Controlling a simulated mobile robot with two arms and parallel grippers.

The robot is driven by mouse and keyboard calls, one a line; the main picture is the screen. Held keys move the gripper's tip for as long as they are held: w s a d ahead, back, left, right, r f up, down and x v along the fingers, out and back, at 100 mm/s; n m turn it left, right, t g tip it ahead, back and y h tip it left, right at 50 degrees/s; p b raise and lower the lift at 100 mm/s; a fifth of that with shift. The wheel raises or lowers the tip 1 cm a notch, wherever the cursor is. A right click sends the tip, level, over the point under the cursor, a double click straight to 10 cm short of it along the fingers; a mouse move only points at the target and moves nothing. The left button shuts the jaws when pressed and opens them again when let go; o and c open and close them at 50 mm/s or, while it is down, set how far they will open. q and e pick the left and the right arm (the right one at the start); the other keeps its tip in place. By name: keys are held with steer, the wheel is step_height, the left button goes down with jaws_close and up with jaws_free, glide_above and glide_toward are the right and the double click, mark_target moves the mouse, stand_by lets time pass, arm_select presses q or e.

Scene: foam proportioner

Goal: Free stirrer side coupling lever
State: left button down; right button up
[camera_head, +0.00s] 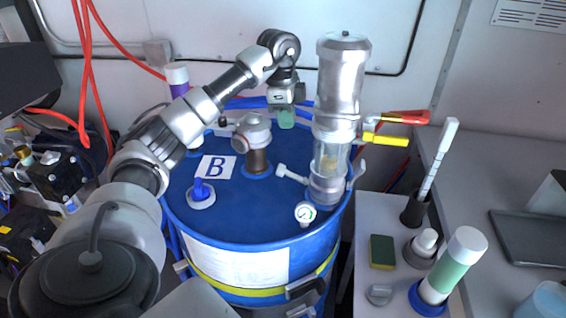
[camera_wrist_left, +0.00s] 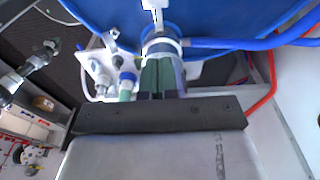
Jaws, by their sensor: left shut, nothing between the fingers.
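My left arm reaches over the blue drum (camera_head: 225,215) labelled B. My left gripper (camera_head: 286,122) points down near the lid's far edge, its greenish fingers closed and empty. In the left wrist view the closed fingers (camera_wrist_left: 161,85) are in front of a pale, round coupling (camera_wrist_left: 162,42) with a blue hose running off to the right. I cannot tell whether they touch it. A silver cylinder unit (camera_head: 340,85) stands upright on the lid, right of the gripper, with a left lever (camera_head: 290,174) and a right lever (camera_head: 358,172) at its base. I cannot tell which lever is stirrer side. My right gripper is out of view.
A capped fitting (camera_head: 255,140) stands on the lid left of the cylinder. Red and yellow handles (camera_head: 388,138) stick out on its right. A side table holds a sponge (camera_head: 382,252) and a green-banded bottle (camera_head: 452,266). A wall closes off the back.

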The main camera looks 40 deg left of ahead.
arm_select(q)
steer(key=p, duration=0.2)
glide_above(284, 169)
steer(key=d, duration=0.1)
steer(key=f, duration=0.8)
steer(key=shift+w+d+f, duration=0.1)
steer(key=shift+w+f, duration=0.25)
steer(key=shift+s+a+f+p, duration=0.15)
steer(key=shift+a+f+p, duration=0.1)
steer(key=shift+f, duration=0.3)
steer(key=shift+s+a+f+p, duration=0.15)
steer(key=shift+a+f+p, duration=0.1)
steer(key=shift+f, duration=0.25)
steer(key=shift+s+a+f, duration=0.1)
steer(key=shift+a+f, duration=0.15)
steer(key=shift+f, duration=0.4)
